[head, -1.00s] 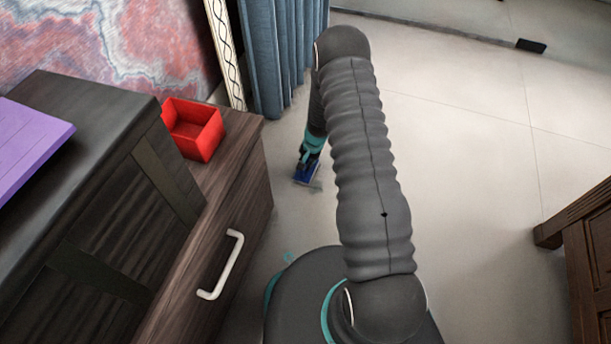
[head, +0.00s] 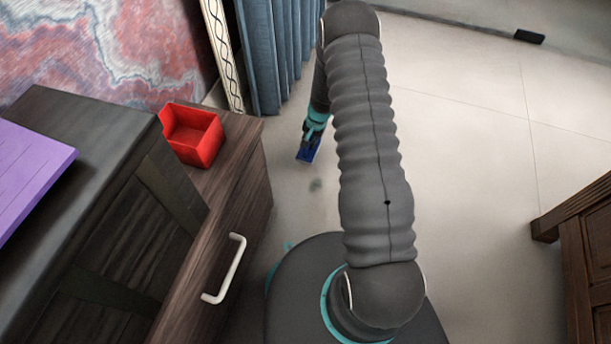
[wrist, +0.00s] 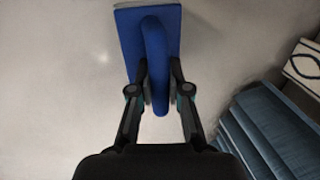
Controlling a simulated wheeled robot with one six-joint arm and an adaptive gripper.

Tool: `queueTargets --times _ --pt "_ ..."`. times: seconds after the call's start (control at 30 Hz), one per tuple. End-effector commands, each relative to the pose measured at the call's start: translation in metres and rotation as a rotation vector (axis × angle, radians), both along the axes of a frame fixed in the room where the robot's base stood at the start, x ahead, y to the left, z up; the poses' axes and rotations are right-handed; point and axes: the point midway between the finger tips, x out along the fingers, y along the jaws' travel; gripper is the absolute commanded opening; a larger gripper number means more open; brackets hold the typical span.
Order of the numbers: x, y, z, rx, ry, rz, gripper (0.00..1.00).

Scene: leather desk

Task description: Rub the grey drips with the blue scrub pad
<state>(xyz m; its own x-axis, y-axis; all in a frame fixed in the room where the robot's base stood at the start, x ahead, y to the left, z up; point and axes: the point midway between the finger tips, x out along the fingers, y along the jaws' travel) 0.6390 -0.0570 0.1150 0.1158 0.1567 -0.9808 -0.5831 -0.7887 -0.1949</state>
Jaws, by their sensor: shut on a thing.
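The blue scrub pad (head: 308,153) is at the end of my arm, over the pale floor left of the arm. In the wrist view the pad (wrist: 126,38) is a flat blue block with a raised blue handle. My gripper (wrist: 158,88) is shut on that handle, one finger on each side. My gripper also shows in the head view (head: 312,138), partly behind my arm. A faint grey smudge, the grey drips (head: 316,185), lies on the floor just below the pad in the head view, apart from it. No drips are clear in the wrist view.
A dark wooden drawer unit (head: 222,215) with a white handle (head: 228,268) stands at the left, a red open box (head: 196,136) on top. Blue curtains (head: 272,55) hang behind. A wooden cabinet (head: 580,245) is at the right. Floor between is open.

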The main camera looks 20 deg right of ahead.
Motion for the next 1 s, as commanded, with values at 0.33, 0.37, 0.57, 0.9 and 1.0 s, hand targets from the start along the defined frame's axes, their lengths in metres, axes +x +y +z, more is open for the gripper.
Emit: queueTargets --times 0.33,0.37,0.57,0.9,1.0 --pt "0.0 0.001 0.028 0.0 0.0 0.001 0.0" --pt "0.0 0.001 0.028 0.0 0.0 0.001 0.0" --pt "0.0 0.001 0.029 0.0 0.001 0.001 0.0" --pt "0.004 0.004 0.029 0.0 -0.002 0.009 0.0" --pt "0.012 0.007 0.036 0.0 -0.004 0.016 0.0"
